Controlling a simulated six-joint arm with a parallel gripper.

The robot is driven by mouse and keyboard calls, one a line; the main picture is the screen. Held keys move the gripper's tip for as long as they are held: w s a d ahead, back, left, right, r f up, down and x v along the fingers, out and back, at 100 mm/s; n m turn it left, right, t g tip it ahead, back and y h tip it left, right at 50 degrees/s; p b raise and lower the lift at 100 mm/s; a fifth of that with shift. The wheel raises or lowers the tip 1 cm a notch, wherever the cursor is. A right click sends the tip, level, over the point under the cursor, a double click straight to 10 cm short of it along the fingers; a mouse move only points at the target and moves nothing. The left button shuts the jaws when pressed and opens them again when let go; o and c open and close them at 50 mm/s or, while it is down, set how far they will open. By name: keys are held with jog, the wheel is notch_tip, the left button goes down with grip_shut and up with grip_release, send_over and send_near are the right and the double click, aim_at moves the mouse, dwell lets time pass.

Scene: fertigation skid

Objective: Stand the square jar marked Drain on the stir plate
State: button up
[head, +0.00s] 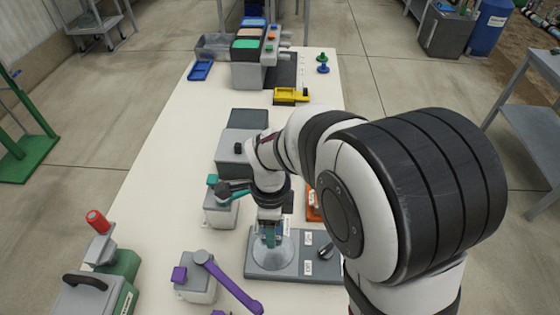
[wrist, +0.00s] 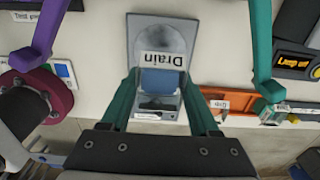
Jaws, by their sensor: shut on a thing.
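The square jar with a white "Drain" label (wrist: 163,62) and a blue part (wrist: 160,82) is between the teal fingers of my gripper (wrist: 160,76) in the wrist view. My gripper (head: 270,238) is shut on it. In the head view the fingers hide most of the jar. The stir plate (head: 290,271) is a grey slab with a pale round disc, a dark knob and white labels at its right. It also shows behind the jar in the wrist view (wrist: 133,40). The jar is over the disc; I cannot tell whether it touches.
A device with a purple lever (head: 228,284) stands left of the stir plate, at the front. A grey box with a teal part (head: 220,212) stands behind it. An orange item (head: 313,207) lies behind the plate. A yellow device (head: 291,96) stands farther back.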

jog(key=shift+f, duration=3.3)
jog(key=o, duration=1.5)
notch_tip(320, 180, up, 8)
jog(key=shift+r, duration=0.55)
